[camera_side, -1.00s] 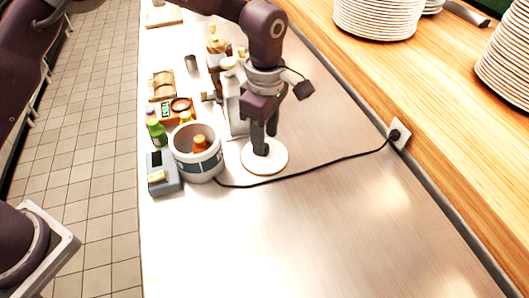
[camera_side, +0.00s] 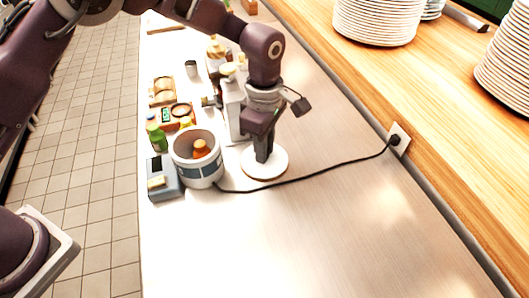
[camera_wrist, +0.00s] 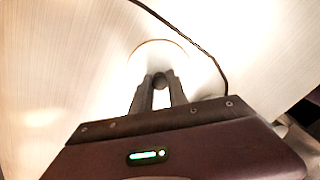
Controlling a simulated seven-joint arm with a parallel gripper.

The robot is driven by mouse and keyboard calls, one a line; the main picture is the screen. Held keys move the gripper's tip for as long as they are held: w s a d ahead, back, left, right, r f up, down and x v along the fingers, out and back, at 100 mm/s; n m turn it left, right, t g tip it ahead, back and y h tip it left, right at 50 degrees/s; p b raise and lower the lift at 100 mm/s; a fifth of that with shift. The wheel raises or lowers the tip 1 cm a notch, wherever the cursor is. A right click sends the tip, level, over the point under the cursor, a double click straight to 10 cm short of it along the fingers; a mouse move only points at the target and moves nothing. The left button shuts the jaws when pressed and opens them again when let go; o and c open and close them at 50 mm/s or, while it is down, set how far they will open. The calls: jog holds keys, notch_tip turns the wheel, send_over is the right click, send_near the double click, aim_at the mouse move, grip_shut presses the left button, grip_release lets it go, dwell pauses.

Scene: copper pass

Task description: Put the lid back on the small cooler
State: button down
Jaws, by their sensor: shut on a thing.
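The lid (camera_side: 277,171) is a round white disc lying flat on the steel counter, right of the cooler. It also shows in the wrist view (camera_wrist: 181,50). My gripper (camera_side: 263,157) points down over the middle of the lid, its fingers shut on a small part there that they mostly hide. In the wrist view the fingertips (camera_wrist: 160,80) meet at the lid's middle. The small cooler (camera_side: 203,178) is a round white tub with a blue-grey band, open at the top. An orange-brown bottle (camera_side: 201,148) stands inside it.
A black cable (camera_side: 310,174) runs from near the cooler, past the lid's near side, to a wall outlet (camera_side: 398,137). A grey device (camera_side: 162,176), a green bottle (camera_side: 156,137) and a white dispenser-like stand (camera_side: 234,108) crowd the cooler. The counter in front is clear.

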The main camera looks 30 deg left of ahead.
notch_tip(320, 180, up, 20)
jog(key=r, duration=0.1)
jog(key=s+a, duration=0.9)
jog(key=a, duration=0.3)
jog(key=shift+w+d+f, duration=0.1)
jog(key=shift+d+f, duration=0.05)
jog(key=shift+f, duration=2.95)
jog(key=shift+w+d+f, duration=0.1)
jog(key=shift+d+f, duration=0.05)
jog(key=shift+f, duration=2.9)
jog(key=shift+f, duration=0.15)
jog(key=c, duration=0.7)
grip_release()
